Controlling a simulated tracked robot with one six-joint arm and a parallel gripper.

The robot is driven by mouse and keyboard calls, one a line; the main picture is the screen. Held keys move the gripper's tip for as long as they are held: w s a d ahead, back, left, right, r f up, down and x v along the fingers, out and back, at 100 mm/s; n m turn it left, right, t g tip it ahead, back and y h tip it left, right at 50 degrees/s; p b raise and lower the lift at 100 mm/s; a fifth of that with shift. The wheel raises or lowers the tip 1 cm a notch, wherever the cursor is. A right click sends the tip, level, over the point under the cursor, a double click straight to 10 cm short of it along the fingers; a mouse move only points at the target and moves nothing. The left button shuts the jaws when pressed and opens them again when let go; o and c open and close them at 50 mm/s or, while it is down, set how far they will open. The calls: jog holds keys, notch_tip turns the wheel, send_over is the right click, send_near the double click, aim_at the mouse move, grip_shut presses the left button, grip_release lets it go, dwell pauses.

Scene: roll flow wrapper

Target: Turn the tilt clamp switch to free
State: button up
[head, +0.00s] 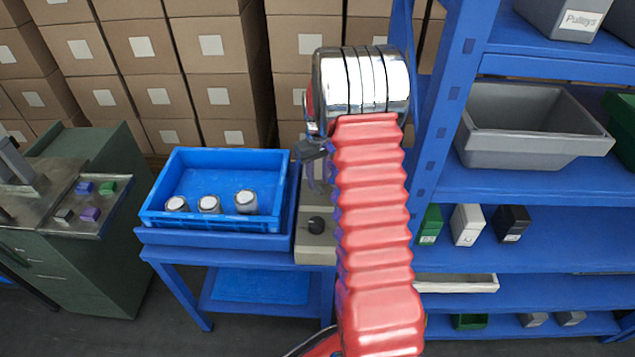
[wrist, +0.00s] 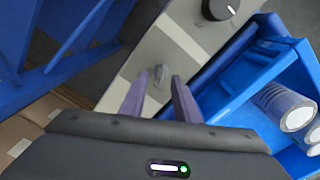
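A grey control panel (head: 316,246) stands beside the blue tray; it also fills the middle of the wrist view (wrist: 140,62). No label is readable, so I cannot tell which is the tilt clamp switch. My gripper (wrist: 159,82) is open, its two purple fingers apart on either side of the grey switch; contact cannot be told. In the head view my gripper (head: 316,172) is over the panel's far part, and my arm hides some of it.
A blue tray (head: 262,226) with white-lidded jars (head: 246,203) stands left of the panel. A blue shelf rack (head: 540,187) with bins rises close on the right. Stacked cartons (head: 205,60) stand behind. A green cabinet (head: 110,250) is at the left.

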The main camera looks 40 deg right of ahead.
aim_at(318, 186)
notch_tip(318, 186, up, 11)
jog(key=shift+r, duration=0.15)
jog(key=shift+w, duration=0.1)
dwell(0.7)
jog(key=s+a+r+t, duration=0.2)
jog(key=s+a+r, duration=0.2)
jog(key=s+a, duration=0.4)
jog(key=s+a+r+t, duration=0.1)
jog(key=s+a+r, duration=0.4)
jog(key=s+a, duration=0.4)
jog(key=s+a+r+n+t, duration=0.1)
jog(key=s+a+r, duration=0.3)
jog(key=s+a, duration=0.5)
jog(key=shift+s+a+r+t, duration=0.2)
jog(key=shift+a+t, duration=0.4)
jog(key=shift+t, duration=0.2)
